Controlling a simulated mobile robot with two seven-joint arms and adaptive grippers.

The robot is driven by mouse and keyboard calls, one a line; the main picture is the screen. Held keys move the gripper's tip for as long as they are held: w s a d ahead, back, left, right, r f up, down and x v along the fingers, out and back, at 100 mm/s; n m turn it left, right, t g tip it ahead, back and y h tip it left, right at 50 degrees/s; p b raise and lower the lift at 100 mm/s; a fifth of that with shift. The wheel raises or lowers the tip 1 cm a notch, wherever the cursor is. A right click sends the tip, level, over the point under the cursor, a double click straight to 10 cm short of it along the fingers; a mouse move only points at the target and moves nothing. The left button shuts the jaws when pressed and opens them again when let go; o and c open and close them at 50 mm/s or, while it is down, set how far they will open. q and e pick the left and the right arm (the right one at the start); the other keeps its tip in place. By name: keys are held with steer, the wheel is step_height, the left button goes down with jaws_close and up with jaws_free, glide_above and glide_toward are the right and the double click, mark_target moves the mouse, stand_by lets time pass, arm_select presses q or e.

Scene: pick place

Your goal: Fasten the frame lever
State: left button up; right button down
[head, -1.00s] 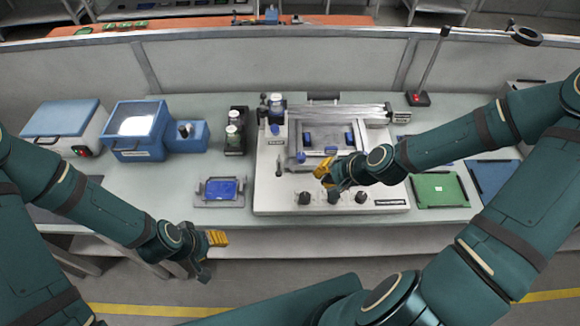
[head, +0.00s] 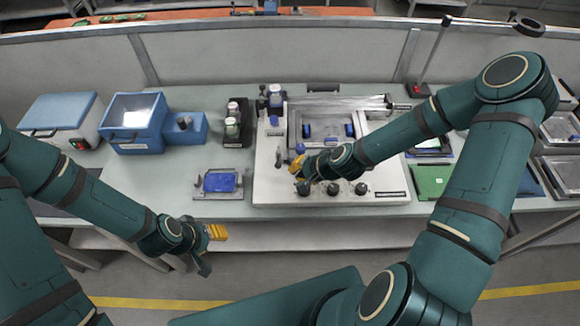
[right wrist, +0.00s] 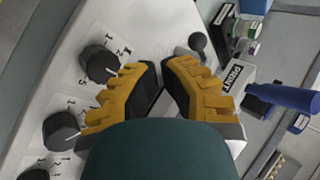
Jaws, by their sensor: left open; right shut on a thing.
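The pale machine (head: 264,185) stands mid-bench with its frame (head: 325,113) at the back. My right gripper (head: 297,163) is low over the machine's front left, by the dark knobs. In the right wrist view its yellow fingers (right wrist: 162,75) are close together beside a short metal lever with a black ball end (right wrist: 197,43), which I take as the frame lever. The grip point itself is mostly hidden by the fingers. A blue handle (right wrist: 288,97) is to their right, apart from them. My left gripper (head: 211,247) is open and empty in front of the bench edge.
Dark dials (right wrist: 98,62) are close left of the right fingers. A small tray with a blue plate (head: 220,182) lies left of the machine, and bottles (head: 232,127) stand behind it. A green board (head: 430,181) lies to the right. The bench between is clear.

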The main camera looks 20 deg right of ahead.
mark_target(278, 156)
arm_select(q)
steer(key=shift+r, duration=0.25)
arm_select(e)
steer(key=shift+w+a+f, duration=0.2)
steer(key=shift+w+a, duration=0.8)
steer(key=shift+w, duration=0.2)
steer(key=shift+a, duration=0.1)
arm_select(q)
steer(key=shift+w+d+f, duration=0.1)
steer(key=shift+d+f, duration=0.15)
arm_select(e)
steer(key=shift+a+m, duration=0.15)
steer(key=shift+m, duration=0.15)
